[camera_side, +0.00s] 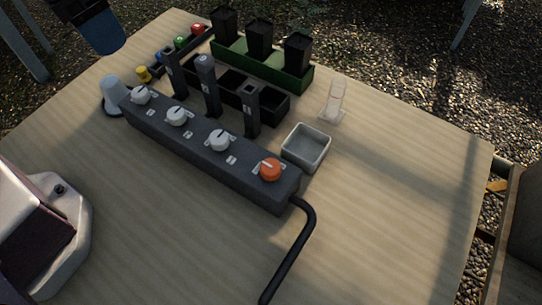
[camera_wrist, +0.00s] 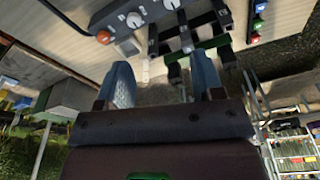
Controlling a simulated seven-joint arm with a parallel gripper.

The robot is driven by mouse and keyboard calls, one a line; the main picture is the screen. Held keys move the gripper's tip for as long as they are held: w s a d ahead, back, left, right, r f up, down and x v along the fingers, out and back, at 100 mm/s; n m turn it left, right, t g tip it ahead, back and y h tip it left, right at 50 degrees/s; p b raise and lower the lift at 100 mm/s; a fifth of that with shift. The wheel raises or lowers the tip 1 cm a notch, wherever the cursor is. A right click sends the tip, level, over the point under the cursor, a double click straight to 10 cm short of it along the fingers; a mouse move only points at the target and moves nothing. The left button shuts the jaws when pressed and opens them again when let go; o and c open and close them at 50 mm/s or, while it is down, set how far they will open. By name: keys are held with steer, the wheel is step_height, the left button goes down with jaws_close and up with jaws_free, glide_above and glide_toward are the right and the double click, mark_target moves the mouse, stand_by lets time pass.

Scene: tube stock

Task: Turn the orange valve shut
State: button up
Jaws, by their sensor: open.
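The orange valve (camera_side: 270,169) is a round knob on the right end of a long dark grey manifold block (camera_side: 205,150). White marks show beside it; its exact setting is too small to tell. In the wrist view the orange valve (camera_wrist: 104,37) is at the upper left, beyond the left finger. My gripper (camera_wrist: 164,88) is open, with two bluish fingers well apart and nothing between them. It is apart from the valve.
Several white knobs (camera_side: 219,140) line the same block. A black hose (camera_side: 299,250) leaves its right end. A grey square tray (camera_side: 306,147), a clear stand (camera_side: 333,101), dark upright posts and a green rack (camera_side: 262,66) stand behind. The table's right side is clear.

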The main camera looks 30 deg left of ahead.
steer(key=n+g, duration=0.2)
glide_above(271, 166)
steer(key=s+a, duration=0.2)
steer(key=a, duration=0.1)
step_height(271, 166, down, 9)
steer(key=w+d+n, duration=0.2)
steer(key=d+n, duration=0.1)
steer(key=n, duration=0.1)
steer(key=shift+y, duration=0.3)
step_height(271, 166, down, 13)
steer(key=shift+r, duration=0.1)
steer(key=c, duration=0.9)
